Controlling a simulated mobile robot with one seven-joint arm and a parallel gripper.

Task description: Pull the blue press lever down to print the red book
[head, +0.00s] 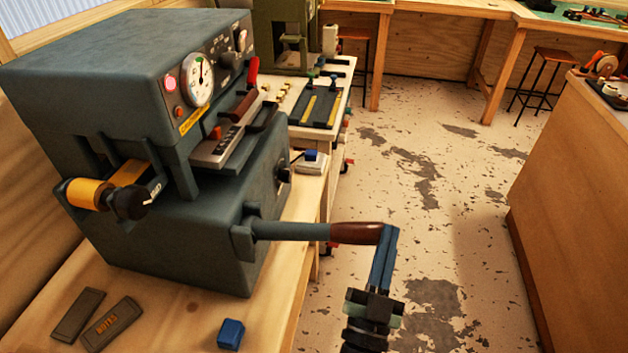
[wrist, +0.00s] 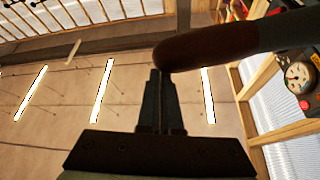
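The press (head: 190,215) is a dark blue-grey machine at the left of the head view. Its lever (head: 290,231) is a blue-grey rod that sticks out roughly level to the right and ends in a brown grip (head: 357,233). My gripper (head: 391,229) is at the free end of that grip, its blue fingers pointing up and lying close together, with nothing seen between them. In the wrist view the grip (wrist: 205,46) crosses in front of the fingers; I cannot tell whether they touch. A dark red item (head: 240,104), possibly the book, sits in the press's front opening.
The wooden bench (head: 185,310) carries the press, dark blocks (head: 110,320) and a small blue block (head: 231,334). A wooden counter (head: 570,200) stands at the right. The worn floor (head: 440,200) between them is clear.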

